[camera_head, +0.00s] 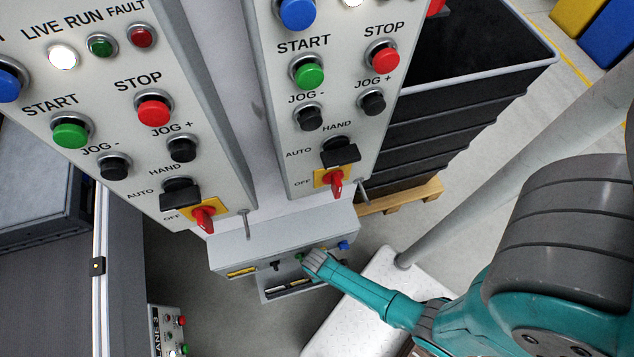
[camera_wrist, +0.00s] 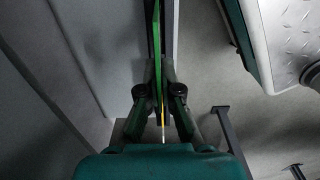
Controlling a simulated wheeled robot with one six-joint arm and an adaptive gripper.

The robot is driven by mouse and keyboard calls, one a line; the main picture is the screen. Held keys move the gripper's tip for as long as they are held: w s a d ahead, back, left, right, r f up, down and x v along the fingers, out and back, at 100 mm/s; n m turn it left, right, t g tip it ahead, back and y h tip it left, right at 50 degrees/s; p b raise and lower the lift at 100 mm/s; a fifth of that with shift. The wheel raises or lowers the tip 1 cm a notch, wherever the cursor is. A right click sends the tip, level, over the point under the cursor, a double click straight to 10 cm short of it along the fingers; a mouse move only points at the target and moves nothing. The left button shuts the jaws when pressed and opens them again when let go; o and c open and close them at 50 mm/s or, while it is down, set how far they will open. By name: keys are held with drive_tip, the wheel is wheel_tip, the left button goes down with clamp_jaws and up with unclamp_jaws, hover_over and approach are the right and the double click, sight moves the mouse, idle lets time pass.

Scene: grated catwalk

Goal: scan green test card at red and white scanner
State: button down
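In the wrist view my gripper (camera_wrist: 162,75) has its two dark fingers drawn together on a thin green strip. The strip looks like the green test card (camera_wrist: 157,38) seen edge-on, reaching forward past the fingertips. Its face and markings cannot be seen from this angle. In the head view my teal arm reaches from the lower right to a grey box below the panels, and I cannot make out the fingers or the card there. I cannot pick out a red and white scanner in either view.
Two grey control panels (camera_head: 275,130) with buttons and red switches stand tall in front. A black crate (camera_head: 450,130) on a pallet is behind, a pale platform (camera_head: 350,320) and slanted post lie right. A small button box (camera_head: 168,335) is lower left.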

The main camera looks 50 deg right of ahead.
drive_tip(key=shift+f, duration=2.1)
drive_tip(key=shift+f, duration=0.1)
drive_tip(key=c, duration=1.3)
unclamp_jaws()
wheel_tip(320, 180, up, 15)
drive_tip(key=shift+r, duration=0.2)
drive_tip(key=shift+s, duration=0.1)
